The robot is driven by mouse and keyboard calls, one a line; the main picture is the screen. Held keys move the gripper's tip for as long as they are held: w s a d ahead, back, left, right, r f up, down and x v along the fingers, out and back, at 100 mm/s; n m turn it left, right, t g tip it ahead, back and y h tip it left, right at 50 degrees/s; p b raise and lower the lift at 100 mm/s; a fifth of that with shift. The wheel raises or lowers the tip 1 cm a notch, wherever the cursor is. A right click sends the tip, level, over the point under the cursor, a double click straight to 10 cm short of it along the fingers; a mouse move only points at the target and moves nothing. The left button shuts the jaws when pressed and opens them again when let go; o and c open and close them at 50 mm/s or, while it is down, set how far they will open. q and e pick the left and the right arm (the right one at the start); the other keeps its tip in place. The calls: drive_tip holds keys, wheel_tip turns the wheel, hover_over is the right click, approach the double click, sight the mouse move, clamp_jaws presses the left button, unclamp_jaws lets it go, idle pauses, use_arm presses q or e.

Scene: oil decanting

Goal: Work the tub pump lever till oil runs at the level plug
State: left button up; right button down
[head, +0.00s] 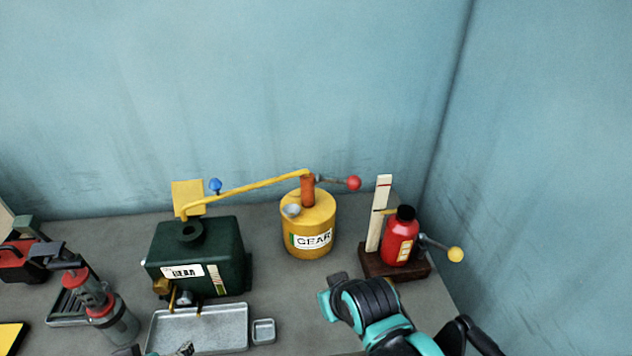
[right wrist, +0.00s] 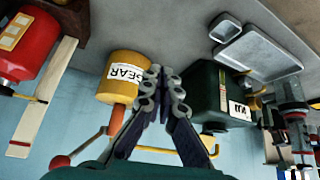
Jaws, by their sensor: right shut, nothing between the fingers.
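The yellow tub (head: 309,240), labelled GEAR, stands right of the dark green gearbox (head: 222,255). Its orange pump (head: 308,190) carries a lever whose red ball (head: 353,183) points right. A yellow pipe (head: 250,189) runs from the pump to above the gearbox's filler. A brass fitting (head: 161,286) sits low on the gearbox front; I cannot tell whether oil runs there. My right gripper (right wrist: 165,82) is shut and empty, seen between tub (right wrist: 122,78) and gearbox (right wrist: 203,100) in the right wrist view, away from the red ball (right wrist: 60,162).
A grey tray (head: 205,328) and a small dish (head: 263,331) lie before the gearbox. A red bottle (head: 396,247) stands on a brown base (head: 402,268) at right, near a pale upright strip (head: 379,215). Walls close the back and right.

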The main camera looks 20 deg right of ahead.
drive_tip(key=w+d+r+n+g+p, duration=0.1)
drive_tip(key=w+d+r+p, duration=0.3)
drive_tip(key=w+r+p, duration=0.4)
drive_tip(key=w+d+r+n+g+p, duration=0.1)
drive_tip(key=w+d+r+p, duration=0.4)
drive_tip(key=r+p, duration=0.5)
drive_tip(key=w+d+r+n+g+p, duration=0.1)
drive_tip(key=w+d+r+p, duration=0.3)
drive_tip(key=w+r+p, duration=0.45)
hover_over(343, 180)
drive_tip(key=s, duration=0.1)
drive_tip(key=shift+n+y, duration=0.3)
wheel_tip(343, 180, down, 9)
drive_tip(key=shift+f, duration=0.15)
drive_tip(key=shift+s+d+f, duration=0.1)
drive_tip(key=shift+s+f, duration=0.1)
drive_tip(key=shift+s, duration=0.2)
drive_tip(key=shift+f, duration=0.1)
drive_tip(key=shift+w, duration=0.1)
